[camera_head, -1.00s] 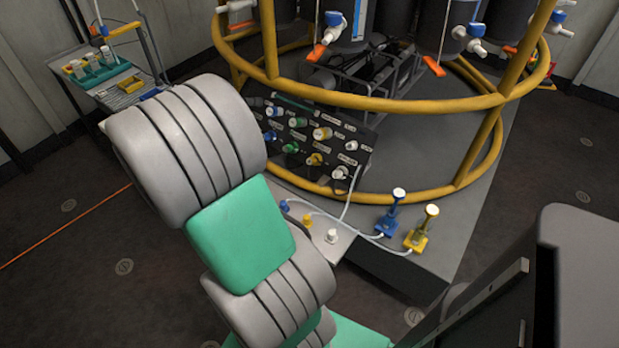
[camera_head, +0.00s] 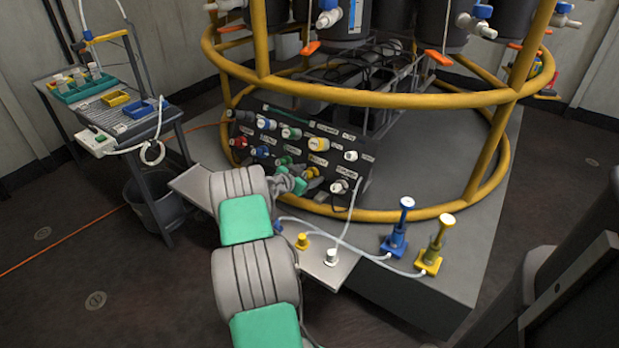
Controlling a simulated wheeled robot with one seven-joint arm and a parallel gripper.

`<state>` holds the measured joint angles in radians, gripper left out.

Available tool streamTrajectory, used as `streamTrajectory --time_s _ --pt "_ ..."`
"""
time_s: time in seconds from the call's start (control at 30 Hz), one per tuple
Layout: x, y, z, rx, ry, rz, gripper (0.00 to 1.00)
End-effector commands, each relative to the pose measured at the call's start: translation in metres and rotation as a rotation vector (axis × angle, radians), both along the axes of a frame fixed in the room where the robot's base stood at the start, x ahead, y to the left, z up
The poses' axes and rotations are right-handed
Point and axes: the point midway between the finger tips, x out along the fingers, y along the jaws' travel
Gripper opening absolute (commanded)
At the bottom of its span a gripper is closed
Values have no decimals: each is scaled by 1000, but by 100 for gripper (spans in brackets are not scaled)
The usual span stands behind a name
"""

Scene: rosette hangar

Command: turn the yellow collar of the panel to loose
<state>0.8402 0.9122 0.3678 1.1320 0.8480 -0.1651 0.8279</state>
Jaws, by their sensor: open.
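The dark sloping panel (camera_head: 335,128) stands at the foot of the yellow ring frame and carries rows of coloured knobs with small labels too small to read. Two yellow parts show on it: an upper yellow knob with a pale face (camera_head: 319,144), and a lower yellow collar (camera_head: 311,172), partly hidden by my gripper. My gripper (camera_head: 307,184) is at the lower row, close beside or around the lower yellow collar. Its jaws are open; I cannot tell whether they touch the collar. The collar's turn position cannot be made out.
Green knobs (camera_head: 284,161) and a white knob with a hose (camera_head: 340,186) sit close to my gripper. A grey shelf (camera_head: 338,268) with small fittings lies below the panel. Blue (camera_head: 396,240) and yellow (camera_head: 432,256) hand pumps stand at right. A side table (camera_head: 150,125) stands at left.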

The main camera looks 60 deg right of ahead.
Motion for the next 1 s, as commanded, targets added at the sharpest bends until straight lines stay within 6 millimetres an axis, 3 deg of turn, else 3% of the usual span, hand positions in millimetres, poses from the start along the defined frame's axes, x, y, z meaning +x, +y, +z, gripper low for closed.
streamTrajectory --time_s 0.23,1.0 --pt "0 -2 0 0 0 0 66" --pt "0 -1 0 1 1 1 4"
